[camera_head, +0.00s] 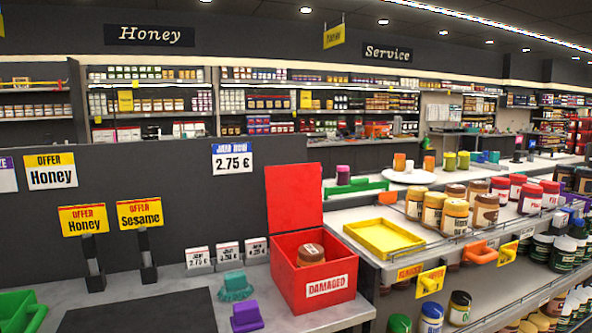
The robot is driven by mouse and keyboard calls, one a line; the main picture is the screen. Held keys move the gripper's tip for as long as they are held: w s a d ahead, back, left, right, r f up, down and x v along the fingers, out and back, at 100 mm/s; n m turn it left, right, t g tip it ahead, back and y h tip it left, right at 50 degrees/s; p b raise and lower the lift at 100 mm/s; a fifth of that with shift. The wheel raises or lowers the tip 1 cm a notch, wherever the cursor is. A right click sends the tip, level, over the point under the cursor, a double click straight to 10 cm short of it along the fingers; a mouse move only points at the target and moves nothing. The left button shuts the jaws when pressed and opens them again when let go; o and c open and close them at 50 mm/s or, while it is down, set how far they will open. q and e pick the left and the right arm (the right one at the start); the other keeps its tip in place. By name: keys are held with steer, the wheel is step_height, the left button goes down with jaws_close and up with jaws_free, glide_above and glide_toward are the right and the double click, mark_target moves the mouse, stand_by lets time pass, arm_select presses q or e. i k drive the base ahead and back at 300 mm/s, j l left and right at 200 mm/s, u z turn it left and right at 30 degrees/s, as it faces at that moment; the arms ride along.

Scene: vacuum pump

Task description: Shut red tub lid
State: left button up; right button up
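The red tub (290,292) labelled "DAMAGED" stands on the grey counter near the middle of the head view. Its red lid (293,197) is open and stands upright at the back edge of the tub. A jar with a brown lid (311,254) is inside the tub, its top showing near the rim. Neither of my grippers shows in this view.
A teal brush-like item (236,287) and a purple item (246,317) lie left of the tub. Small price cards (227,251) stand behind them. A yellow tray (383,238) and several jars (454,215) sit on the shelf to the right. A dark mat (140,316) lies at the front left.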

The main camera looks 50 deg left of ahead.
mark_target(294, 197)
steer(key=i+l+u, duration=0.1)
steer(key=i+u, duration=0.3)
steer(key=i, duration=0.7)
steer(key=i+z, duration=0.2)
steer(key=z, duration=0.2)
steer(key=i+j+z, duration=0.15)
steer(key=z, duration=0.25)
steer(key=i+z, duration=0.1)
steer(key=z, duration=6.3)
steer(key=k+j+z, duration=0.15)
steer(key=z, duration=1.15)
